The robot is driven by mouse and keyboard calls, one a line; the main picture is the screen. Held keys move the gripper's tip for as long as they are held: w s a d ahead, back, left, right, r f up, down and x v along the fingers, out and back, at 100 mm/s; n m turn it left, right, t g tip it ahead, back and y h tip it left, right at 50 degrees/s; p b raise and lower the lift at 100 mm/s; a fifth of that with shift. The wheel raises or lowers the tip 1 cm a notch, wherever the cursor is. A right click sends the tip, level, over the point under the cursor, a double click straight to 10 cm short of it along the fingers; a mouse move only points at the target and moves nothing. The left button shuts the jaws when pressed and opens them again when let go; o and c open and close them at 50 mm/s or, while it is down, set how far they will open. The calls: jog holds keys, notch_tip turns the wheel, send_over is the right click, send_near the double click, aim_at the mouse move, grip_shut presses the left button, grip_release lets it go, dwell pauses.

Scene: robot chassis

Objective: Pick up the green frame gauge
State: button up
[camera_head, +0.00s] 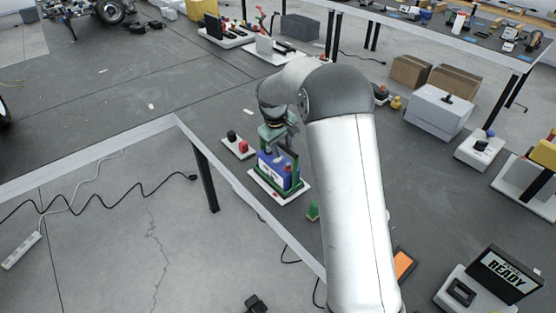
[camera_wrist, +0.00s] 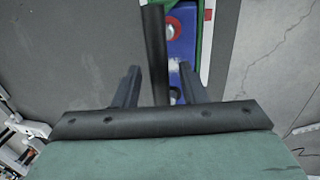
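The green frame gauge (camera_head: 294,170) appears to be the green frame around a blue block (camera_head: 270,171), on a white base (camera_head: 295,195) near the table's left edge. My gripper (camera_head: 275,146) is just above it, partly hidden by my arm. In the wrist view, my gripper (camera_wrist: 159,70) is open, its two fingers apart. A dark upright bar (camera_wrist: 154,45) shows between the fingers; I cannot tell whether it touches them. Green edging (camera_wrist: 206,38) and the blue block (camera_wrist: 184,50) lie beyond, to the right.
A white base with black and red knobs (camera_head: 240,147) stands left of the frame. A small green piece (camera_head: 313,211) is in front. A grey box (camera_head: 437,112) and cardboard boxes (camera_head: 410,71) stand at right.

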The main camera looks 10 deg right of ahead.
grip_shut()
jog(key=shift+r, duration=0.1)
